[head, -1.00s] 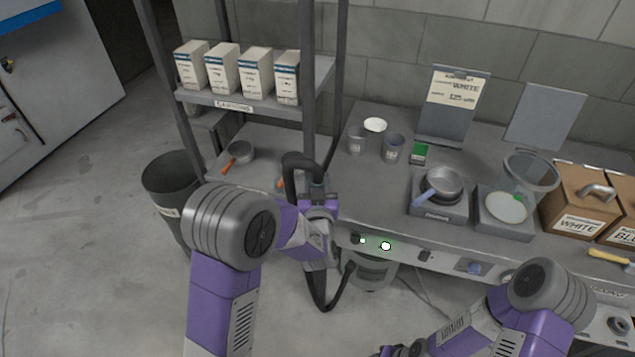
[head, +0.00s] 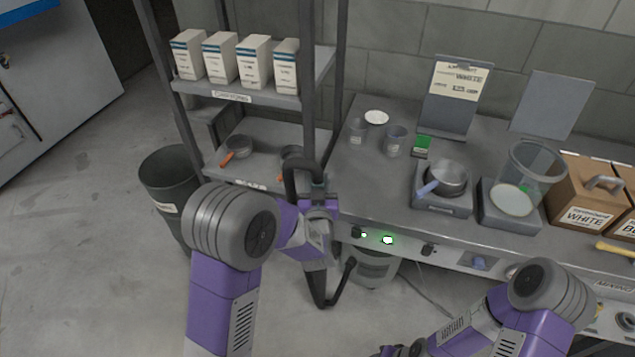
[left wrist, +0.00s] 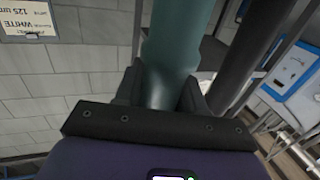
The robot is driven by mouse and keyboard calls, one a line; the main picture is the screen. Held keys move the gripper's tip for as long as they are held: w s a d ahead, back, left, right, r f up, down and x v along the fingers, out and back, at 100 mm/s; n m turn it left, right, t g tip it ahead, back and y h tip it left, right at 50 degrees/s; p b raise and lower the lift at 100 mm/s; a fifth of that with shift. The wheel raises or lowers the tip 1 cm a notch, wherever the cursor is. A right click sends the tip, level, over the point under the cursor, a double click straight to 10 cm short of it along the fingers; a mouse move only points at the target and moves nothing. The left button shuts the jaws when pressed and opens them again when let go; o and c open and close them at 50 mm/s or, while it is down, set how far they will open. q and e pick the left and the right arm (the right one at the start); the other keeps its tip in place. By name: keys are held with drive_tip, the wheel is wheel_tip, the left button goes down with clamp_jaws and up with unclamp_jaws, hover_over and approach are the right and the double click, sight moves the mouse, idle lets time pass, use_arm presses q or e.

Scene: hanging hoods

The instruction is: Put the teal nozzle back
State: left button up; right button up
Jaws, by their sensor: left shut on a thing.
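My left gripper (head: 318,192) is in front of the bench's left end, near the shelf post. In the left wrist view it is shut on the teal nozzle (left wrist: 170,45), a smooth tube between the two dark fingers. No holder for the nozzle can be clearly made out.
A shelf rack (head: 240,97) with several white cartons stands left of the bench (head: 378,193). Pans lie on its lower shelf. Cups, a pan on a scale (head: 441,200) and brown boxes (head: 580,200) stand on the bench. A dark bin (head: 168,185) stands on the floor at left.

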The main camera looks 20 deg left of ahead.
use_arm(q)
drive_tip(key=shift+f+b, duration=2.7)
drive_tip(key=shift+f, duration=0.3)
drive_tip(key=o, duration=1.3)
drive_tip(key=shift+c, duration=0.2)
drive_tip(key=p+v, duration=0.1)
drive_tip(key=v, duration=0.6)
drive_tip(key=shift+s, duration=0.3)
drive_tip(key=shift+d+r, duration=0.1)
